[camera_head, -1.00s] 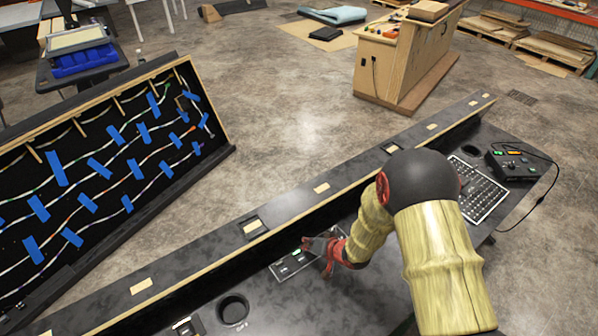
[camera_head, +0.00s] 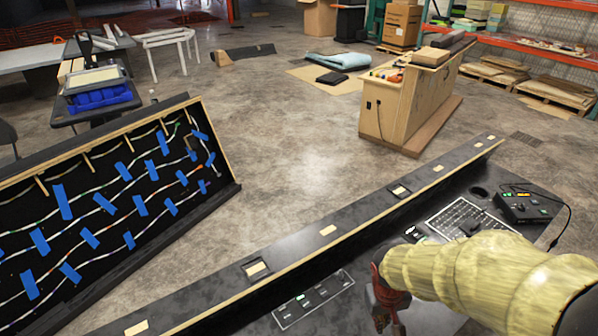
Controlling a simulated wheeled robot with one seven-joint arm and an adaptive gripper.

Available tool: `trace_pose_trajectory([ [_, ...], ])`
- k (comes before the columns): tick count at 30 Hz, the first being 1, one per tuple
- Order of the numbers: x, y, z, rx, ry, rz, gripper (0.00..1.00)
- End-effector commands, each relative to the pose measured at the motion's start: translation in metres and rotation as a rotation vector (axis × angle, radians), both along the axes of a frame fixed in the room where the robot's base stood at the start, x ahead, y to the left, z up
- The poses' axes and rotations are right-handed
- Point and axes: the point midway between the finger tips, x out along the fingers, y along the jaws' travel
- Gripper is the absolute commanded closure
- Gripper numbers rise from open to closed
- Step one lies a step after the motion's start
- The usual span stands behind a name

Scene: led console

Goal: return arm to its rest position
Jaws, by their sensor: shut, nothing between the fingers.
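My gripper (camera_head: 388,318) is at the lower middle right of the head view, low in the frame over the dark console (camera_head: 440,262). Its red and dark parts hang downward at the end of my pale yellow arm. The fingers are small and partly dark, they look closed, and nothing shows between them. The gripper is to the right of the black switch panel (camera_head: 312,300), clear of it. The panel lies on the console with small lit switches on it.
A dark keyboard-like grid panel (camera_head: 470,222) and a black control box (camera_head: 523,205) with a cable sit on the console's right. A raised ledge (camera_head: 328,240) runs along its back. A black LED board with blue tape (camera_head: 110,215) stands left. Open floor lies beyond.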

Motion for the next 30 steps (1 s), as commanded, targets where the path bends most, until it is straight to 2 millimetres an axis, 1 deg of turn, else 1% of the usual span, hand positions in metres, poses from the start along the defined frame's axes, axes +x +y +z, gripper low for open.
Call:
trace_pose_trajectory([
  [1, -0.011, 0.001, 0.019, 0.009, -0.009, -0.007, 1.0],
  [3, -0.028, 0.003, 0.043, 0.026, -0.013, -0.015, 1.0],
  [9, -0.07, 0.014, 0.102, 0.089, -0.087, -0.042, 1.0],
  [12, -0.083, 0.019, 0.128, 0.12, -0.168, -0.06, 1.0],
  [18, -0.091, 0.02, 0.173, 0.142, -0.351, -0.067, 1.0],
  [22, -0.092, 0.018, 0.189, 0.143, -0.414, -0.067, 1.0],
  [30, -0.093, 0.017, 0.19, 0.143, -0.425, -0.07, 1.0],
])
